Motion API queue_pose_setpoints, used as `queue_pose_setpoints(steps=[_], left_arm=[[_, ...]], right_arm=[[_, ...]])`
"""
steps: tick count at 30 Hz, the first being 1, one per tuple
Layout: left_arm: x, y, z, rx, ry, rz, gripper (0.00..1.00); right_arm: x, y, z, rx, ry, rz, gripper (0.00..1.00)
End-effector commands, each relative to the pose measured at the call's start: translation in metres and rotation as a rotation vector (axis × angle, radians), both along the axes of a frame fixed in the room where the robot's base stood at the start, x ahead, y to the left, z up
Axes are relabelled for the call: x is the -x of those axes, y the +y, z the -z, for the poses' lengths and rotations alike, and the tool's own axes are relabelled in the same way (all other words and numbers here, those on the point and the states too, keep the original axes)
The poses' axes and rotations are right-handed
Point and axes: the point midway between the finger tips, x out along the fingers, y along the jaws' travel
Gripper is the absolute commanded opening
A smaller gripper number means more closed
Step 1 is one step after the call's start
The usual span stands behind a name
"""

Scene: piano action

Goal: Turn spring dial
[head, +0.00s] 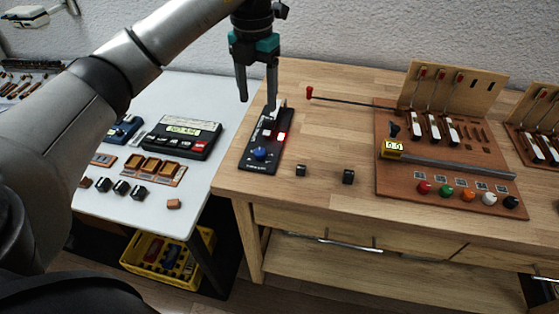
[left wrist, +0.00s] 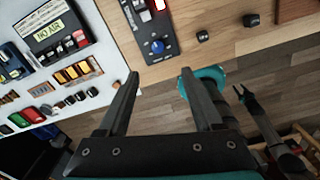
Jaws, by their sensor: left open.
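A black control panel (head: 247,164) lies on the wooden bench near its left edge. A round blue dial (head: 260,154) sits at its near end, with a lit red part and pale buttons beyond it. The dial also shows in the left wrist view (left wrist: 157,46). My left gripper (head: 256,98) is open and empty above the far part of the panel, its fingers pointing down. In the left wrist view its fingertips (left wrist: 160,73) lie apart, just below the dial in the picture.
Two small black knobs (head: 348,177) stand right of the panel. A red-tipped rod (head: 310,93) reaches left from the brown piano action board (head: 450,190). At left, a white table (head: 187,195) holds a display device (head: 182,137) and small parts.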

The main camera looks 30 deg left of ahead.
Motion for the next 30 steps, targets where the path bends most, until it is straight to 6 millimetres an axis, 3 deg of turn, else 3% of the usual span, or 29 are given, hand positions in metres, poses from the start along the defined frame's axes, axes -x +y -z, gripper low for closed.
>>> queue_pose_setpoints(steps=[5, 10, 21, 30], left_arm=[[0.001, 0.002, 0.017, 0.001, 0.003, 0.001, 0.67], [0.001, 0.002, 0.052, 0.000, 0.005, 0.000, 0.67], [0.001, 0.001, 0.127, 0.001, 0.004, -0.001, 0.67], [0.000, 0.002, 0.150, 0.000, -0.001, 0.000, 0.67]], right_arm=[[0.000, 0.019, 0.004, -0.025, 0.000, 0.000, 0.50], [0.001, 0.029, 0.010, -0.039, 0.000, -0.003, 0.50], [0.000, 0.022, 0.022, -0.028, 0.000, -0.004, 0.50], [0.000, 0.018, 0.025, -0.024, 0.000, 0.002, 0.50]])
